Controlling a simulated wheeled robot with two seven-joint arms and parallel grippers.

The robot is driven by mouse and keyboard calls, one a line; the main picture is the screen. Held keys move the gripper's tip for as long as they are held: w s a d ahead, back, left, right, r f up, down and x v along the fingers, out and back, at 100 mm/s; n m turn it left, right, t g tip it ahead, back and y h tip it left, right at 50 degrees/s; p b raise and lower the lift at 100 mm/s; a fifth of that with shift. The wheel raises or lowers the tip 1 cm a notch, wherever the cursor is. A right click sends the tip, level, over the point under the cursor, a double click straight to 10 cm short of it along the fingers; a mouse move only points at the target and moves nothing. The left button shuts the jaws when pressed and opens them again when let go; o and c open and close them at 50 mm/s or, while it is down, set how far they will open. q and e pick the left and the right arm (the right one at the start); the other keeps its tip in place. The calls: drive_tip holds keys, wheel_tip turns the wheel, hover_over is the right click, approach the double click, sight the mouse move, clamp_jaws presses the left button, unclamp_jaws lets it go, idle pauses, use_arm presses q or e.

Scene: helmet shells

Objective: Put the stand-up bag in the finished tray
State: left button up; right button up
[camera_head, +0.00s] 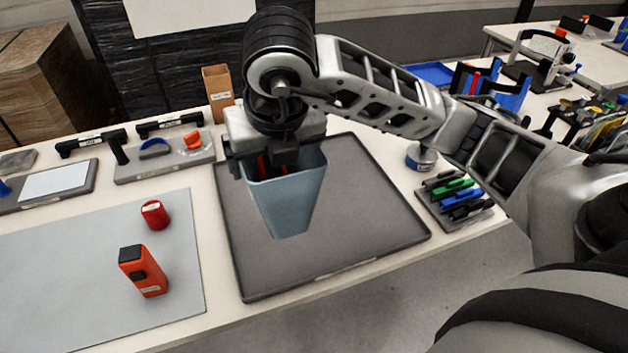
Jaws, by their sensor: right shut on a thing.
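The stand-up bag (288,203) is blue-grey, wide at the top and narrower at the bottom. My right gripper (272,163) comes down from above and is shut on its upper rim. The bag hangs roughly upright over the large dark grey tray (365,225), which I take as the finished tray. I cannot tell whether its bottom touches the tray floor. Something red shows at the bag's opening, partly hidden by the fingers. The rest of the visible tray is empty. My left gripper is not in view.
Left of the tray, a grey mat (75,275) holds an orange box-shaped item (143,271) and a red cylinder (155,214). A brown box (218,92) stands behind the tray. A holder of coloured markers (456,199) and a small round tin (421,157) stand at its right.

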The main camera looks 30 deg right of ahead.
drive_tip(key=d, duration=0.1)
drive_tip(key=d+f, duration=0.1)
drive_tip(key=d, duration=0.1)
drive_tip(key=d+f, duration=0.1)
drive_tip(key=shift+w+d+f+b, duration=0.2)
drive_tip(key=shift+w+b, duration=0.15)
drive_tip(key=shift+w, duration=0.05)
drive_tip(key=w+d+f, duration=0.1)
drive_tip(key=d+f, duration=0.4)
drive_tip(key=f, duration=0.3)
drive_tip(key=shift+w+d+f, duration=0.15)
drive_tip(key=shift+w+f, duration=0.1)
drive_tip(key=shift+f, duration=0.15)
drive_tip(key=o, duration=0.7)
drive_tip(key=v, duration=1.2)
